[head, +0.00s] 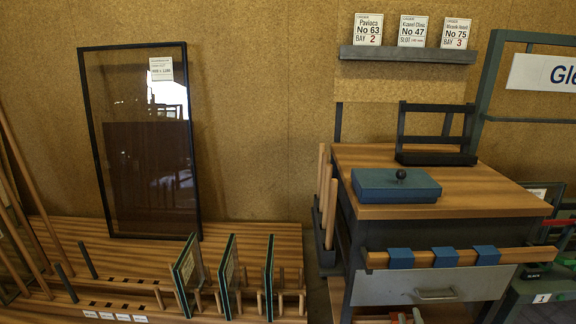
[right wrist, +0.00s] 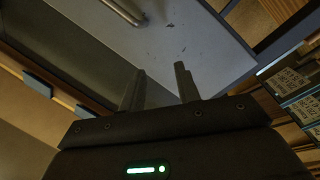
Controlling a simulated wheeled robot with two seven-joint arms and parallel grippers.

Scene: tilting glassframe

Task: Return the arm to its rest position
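My right gripper (right wrist: 158,85) shows in the right wrist view with its two dark fingers apart and nothing between them. It is in front of the grey drawer front (right wrist: 190,40) of the cart, and no contact shows. My left gripper is not in view. The tall dark-framed glass pane (head: 150,165) leans against the cork wall, standing on the wooden platform at the left.
The wooden-topped cart (head: 470,185) carries a blue box (head: 396,186) with a black knob and a dark stand (head: 436,157). A wooden rail (head: 520,255) with blue blocks runs along its front. Several small panes (head: 230,275) stand in pegs at the left. A label shelf (head: 410,54) hangs above.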

